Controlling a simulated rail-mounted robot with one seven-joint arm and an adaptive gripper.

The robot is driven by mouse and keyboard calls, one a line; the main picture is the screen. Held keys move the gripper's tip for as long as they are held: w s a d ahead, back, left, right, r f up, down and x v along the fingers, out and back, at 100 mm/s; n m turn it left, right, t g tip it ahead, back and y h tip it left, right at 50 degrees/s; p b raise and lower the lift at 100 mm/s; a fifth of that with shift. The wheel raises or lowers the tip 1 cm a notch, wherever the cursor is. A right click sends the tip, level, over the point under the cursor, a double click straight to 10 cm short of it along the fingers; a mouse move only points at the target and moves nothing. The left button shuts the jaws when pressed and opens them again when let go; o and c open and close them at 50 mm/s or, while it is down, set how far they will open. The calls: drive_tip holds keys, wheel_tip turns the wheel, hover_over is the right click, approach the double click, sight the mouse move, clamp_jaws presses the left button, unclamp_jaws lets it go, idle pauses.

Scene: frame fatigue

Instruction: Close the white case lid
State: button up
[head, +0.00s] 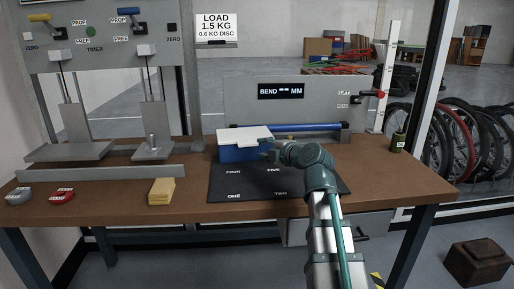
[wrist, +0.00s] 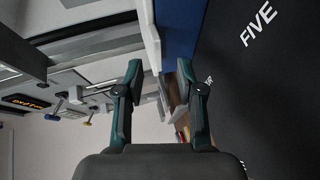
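The case has a blue body (head: 240,154) and a white lid (head: 245,135), and stands at the back left of the black mat. The lid lies over the top and looks slightly tilted; I cannot tell whether it is fully shut. My gripper (head: 275,150) is low, just right of the case, its fingers small and partly hidden in the head view. In the wrist view my gripper (wrist: 163,78) is open and empty, fingers apart. The white lid edge (wrist: 149,35) and blue body (wrist: 180,32) show just beyond the fingertips. Contact cannot be told.
The black mat (head: 270,184) bears number words. A yellow block (head: 161,191) and grey and red discs (head: 62,196) lie at the left. A blue bar (head: 300,127) and the bend display panel (head: 290,96) stand behind. A dark green can (head: 398,141) is at the right.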

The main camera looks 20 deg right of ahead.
drive_tip(key=shift+v, duration=2.7)
